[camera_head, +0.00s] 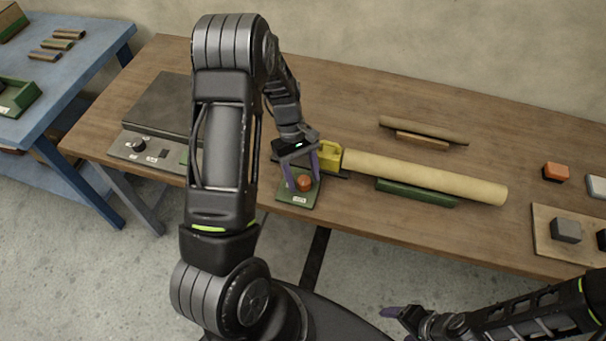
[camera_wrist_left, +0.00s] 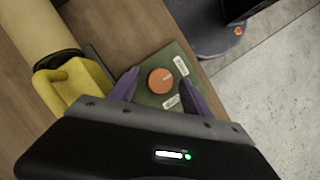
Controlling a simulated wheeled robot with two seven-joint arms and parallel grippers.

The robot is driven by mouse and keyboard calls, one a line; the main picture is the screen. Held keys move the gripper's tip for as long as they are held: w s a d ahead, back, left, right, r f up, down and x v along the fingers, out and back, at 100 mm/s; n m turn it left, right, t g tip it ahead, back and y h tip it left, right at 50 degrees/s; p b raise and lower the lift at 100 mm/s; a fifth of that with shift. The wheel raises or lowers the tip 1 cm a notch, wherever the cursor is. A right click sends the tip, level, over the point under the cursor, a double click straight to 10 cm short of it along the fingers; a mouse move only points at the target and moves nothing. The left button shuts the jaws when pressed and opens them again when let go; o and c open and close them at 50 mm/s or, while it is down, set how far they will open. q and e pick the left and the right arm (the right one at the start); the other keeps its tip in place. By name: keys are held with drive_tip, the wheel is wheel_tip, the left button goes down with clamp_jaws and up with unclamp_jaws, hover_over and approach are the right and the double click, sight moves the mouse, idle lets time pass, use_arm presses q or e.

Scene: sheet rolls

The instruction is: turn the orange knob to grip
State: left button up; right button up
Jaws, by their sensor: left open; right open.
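The orange knob (camera_head: 304,183) sits on a small green plate (camera_head: 284,199) near the table's front edge. In the left wrist view the knob (camera_wrist_left: 160,81) shows a pale line on its top and lies beyond my fingertips, between their lines. Two pale labels are on the plate (camera_wrist_left: 150,100) beside it; their text is too small to read. My left gripper (camera_head: 303,180) is open, with its purple fingers on either side of the knob; I cannot tell if they touch it. My right gripper (camera_head: 395,312) is low in front of the table, empty; its gap is hard to see.
A yellow clamp (camera_head: 328,154) holds the end of a long cream roll (camera_head: 430,178) beside the plate. A green cradle (camera_head: 415,193) lies under the roll. A grey scale-like device (camera_head: 160,118) stands left. Blocks (camera_head: 566,230) lie at the right.

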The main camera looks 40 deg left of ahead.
use_arm(q)
drive_tip(key=shift+c, duration=0.4)
clamp_jaws()
